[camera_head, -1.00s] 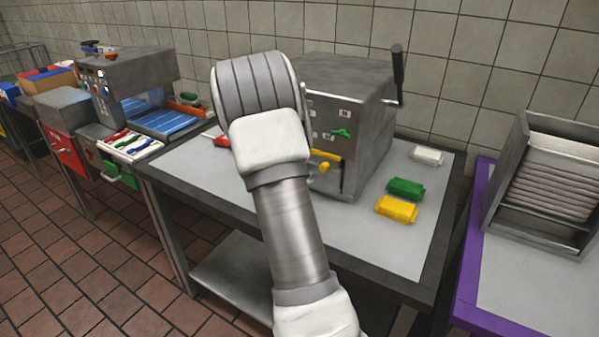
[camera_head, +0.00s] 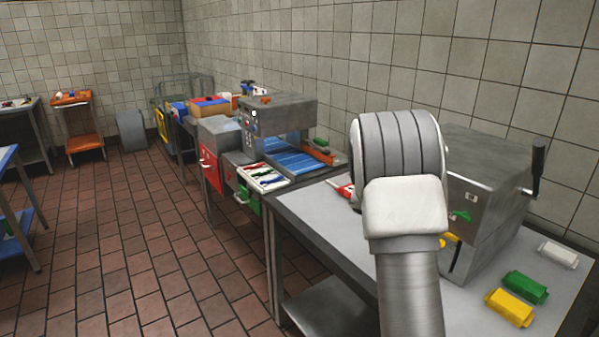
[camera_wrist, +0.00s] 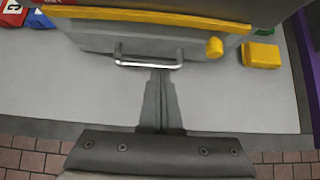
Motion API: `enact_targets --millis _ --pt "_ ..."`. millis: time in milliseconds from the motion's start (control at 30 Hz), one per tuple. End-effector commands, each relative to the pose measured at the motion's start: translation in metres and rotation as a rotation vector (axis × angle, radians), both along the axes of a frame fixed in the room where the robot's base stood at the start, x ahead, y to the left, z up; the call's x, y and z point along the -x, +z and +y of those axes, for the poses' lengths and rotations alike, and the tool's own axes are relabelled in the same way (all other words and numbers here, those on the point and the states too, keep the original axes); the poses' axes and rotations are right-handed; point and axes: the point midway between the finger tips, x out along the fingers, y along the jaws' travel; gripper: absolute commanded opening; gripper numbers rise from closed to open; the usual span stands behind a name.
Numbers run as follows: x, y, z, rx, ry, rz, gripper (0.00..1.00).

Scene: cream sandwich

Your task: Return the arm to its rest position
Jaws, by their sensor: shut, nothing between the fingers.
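My arm (camera_head: 408,200) rises in the right half of the head view, in front of the grey machine (camera_head: 495,185) on the metal table (camera_head: 320,215). The arm hides my gripper there. In the wrist view my gripper (camera_wrist: 160,75) is shut and empty, its fingers together. The tips show close to the machine's silver bar handle (camera_wrist: 148,64); I cannot tell whether they touch it.
A yellow block (camera_head: 510,307), a green block (camera_head: 525,287) and a white block (camera_head: 558,254) lie right of the machine. Another machine (camera_head: 275,115) with a blue bed stands left of it. The tiled floor (camera_head: 130,240) at left is open.

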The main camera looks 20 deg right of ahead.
Motion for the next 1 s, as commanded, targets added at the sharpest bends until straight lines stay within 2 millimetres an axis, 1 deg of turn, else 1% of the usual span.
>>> enact_targets --millis 67,167,267,300,367,400,500,567,700,833,1000 --pt "0.001 0.003 0.002 -0.006 -0.009 -0.011 0.00" --pt "0.006 0.017 0.010 -0.035 -0.057 -0.062 0.00" --pt "0.018 0.040 0.027 -0.095 -0.151 -0.157 0.00" --pt "0.024 0.051 0.036 -0.127 -0.200 -0.204 0.00" --pt "0.036 0.067 0.050 -0.180 -0.275 -0.276 0.00" --pt "0.044 0.077 0.060 -0.217 -0.328 -0.322 0.00" --pt "0.065 0.098 0.085 -0.311 -0.456 -0.430 0.00" --pt "0.078 0.110 0.100 -0.369 -0.531 -0.490 0.00" --pt "0.112 0.133 0.137 -0.508 -0.706 -0.612 0.00" --pt "0.145 0.149 0.171 -0.640 -0.867 -0.705 0.00" --pt "0.190 0.161 0.214 -0.812 -1.079 -0.795 0.00"
